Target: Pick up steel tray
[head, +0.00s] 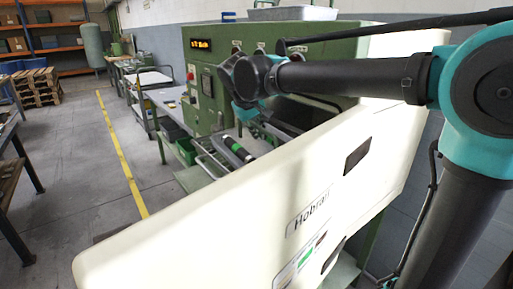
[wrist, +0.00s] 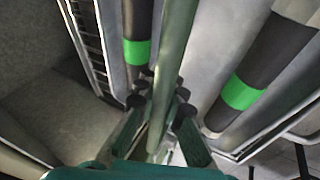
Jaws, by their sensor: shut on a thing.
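My gripper (head: 246,113) is low in front of the green machine in the head view, its fingertips mostly hidden by my arm. In the wrist view my gripper (wrist: 160,98) is shut on a long greenish-grey bar (wrist: 176,50) running away between its fingers. I cannot tell whether this bar is part of a steel tray. Grey metal surfaces with raised rims (wrist: 218,50) lie on both sides of it. A grey metal tray (head: 292,13) sits on top of the machine, well above my gripper.
A black cylinder with a green band (head: 232,150) lies beside my gripper; the wrist view shows two such cylinders. The green machine (head: 205,55) stands close behind. Open floor with a yellow line (head: 120,155) lies further left.

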